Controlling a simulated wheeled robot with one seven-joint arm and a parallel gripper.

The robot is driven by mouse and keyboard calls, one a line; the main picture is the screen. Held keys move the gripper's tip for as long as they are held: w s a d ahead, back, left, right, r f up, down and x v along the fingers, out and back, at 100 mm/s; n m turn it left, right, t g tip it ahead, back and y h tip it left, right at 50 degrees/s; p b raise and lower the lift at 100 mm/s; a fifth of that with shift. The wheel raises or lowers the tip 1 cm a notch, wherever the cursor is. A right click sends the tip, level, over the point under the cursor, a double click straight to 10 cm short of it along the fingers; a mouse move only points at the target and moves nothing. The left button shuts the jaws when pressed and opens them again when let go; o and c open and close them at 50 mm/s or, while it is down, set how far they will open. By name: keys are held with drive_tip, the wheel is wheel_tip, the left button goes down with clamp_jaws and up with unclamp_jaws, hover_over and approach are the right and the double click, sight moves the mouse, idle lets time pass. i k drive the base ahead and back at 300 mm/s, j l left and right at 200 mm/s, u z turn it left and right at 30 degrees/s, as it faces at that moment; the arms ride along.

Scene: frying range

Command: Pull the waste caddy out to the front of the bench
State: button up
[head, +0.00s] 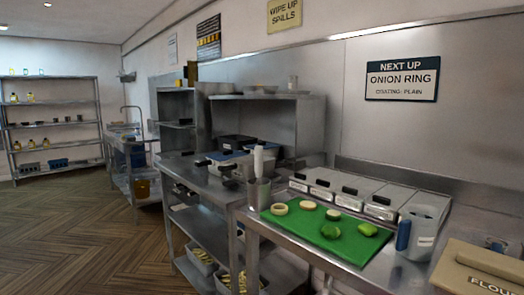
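I cannot pick out for certain which thing is the waste caddy; none carries a readable label saying so. The bench (290,249) is a steel worktop at the front right. On it lies a green board (318,240) with pale rings and green vegetable pieces. A clear jug with a blue handle (420,236) stands at the board's right. A grey pot (259,193) with a white-handled tool stands at its back left corner. A row of lidded steel containers (345,191) lines the back of the bench. My gripper is not in view.
A sink unit with an orange bucket (143,188) and a shelf rack (55,125) stand farther back. The wooden floor (80,240) at left is clear.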

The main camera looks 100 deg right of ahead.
sight(235, 142)
drive_tip(key=z, duration=3.55)
drive_tip(key=j+z, duration=0.2)
drive_tip(key=z, duration=0.15)
drive_tip(key=i+j+z, duration=0.1)
drive_tip(key=z, duration=0.25)
drive_tip(key=j+z, duration=0.3)
drive_tip(key=j, duration=0.75)
drive_tip(key=j+z, duration=0.3)
drive_tip(key=j, duration=1.25)
drive_tip(key=k+j, duration=0.15)
drive_tip(key=j, duration=1)
drive_tip(key=k+j, duration=0.1)
drive_tip(key=j, duration=0.45)
drive_tip(key=k+j+z, duration=0.1)
drive_tip(key=j, duration=1.05)
drive_tip(key=k, duration=0.05)
